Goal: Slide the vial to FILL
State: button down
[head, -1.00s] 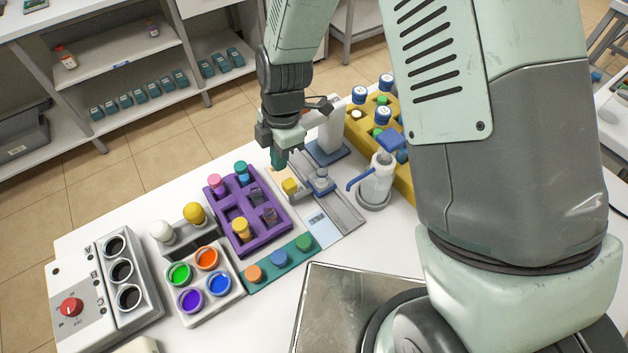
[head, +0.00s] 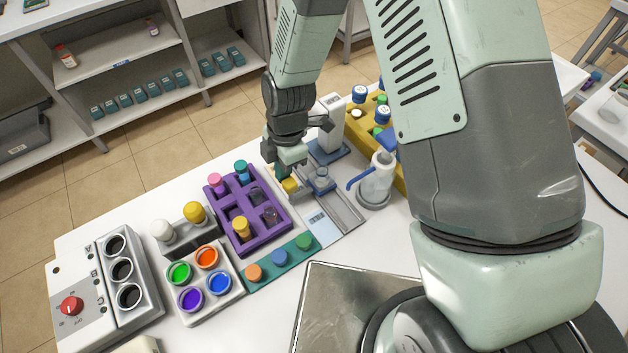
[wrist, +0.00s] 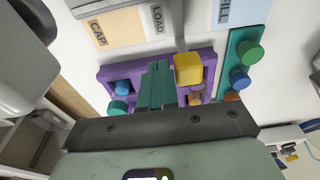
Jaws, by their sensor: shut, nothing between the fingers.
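The vial (head: 321,181) stands in a carriage on the grey slide rail (head: 345,210), in the middle of the head view. A yellow block (head: 290,186) sits just left of it, and also shows in the wrist view (wrist: 188,68). The light blue FILL label (wrist: 228,12) shows at the top of the wrist view, and also on the near side of the rail in the head view (head: 318,219). My gripper (head: 280,170) is shut and empty, low beside the yellow block. Its teal fingers (wrist: 159,82) are just left of the block in the wrist view; contact is unclear.
A purple rack (head: 247,237) with capped vials stands left of the rail. A teal strip (head: 268,272) with coloured knobs lies nearer. A white dispenser bottle (head: 377,180) stands right of the rail, and a yellow rack (head: 357,127) of bottles is behind it.

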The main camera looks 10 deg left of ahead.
jog(key=s+d, duration=0.4)
jog(key=shift+s+d, duration=0.25)
jog(key=shift+s, duration=0.05)
dwell(0.7)
jog(key=shift+s+d, duration=1)
jog(key=shift+d, duration=0.05)
jog(key=shift+w+a, duration=0.25)
notch_tip(320, 180, up, 8)
jog(key=shift+f, duration=0.25)
dwell(0.6)
dwell(0.4)
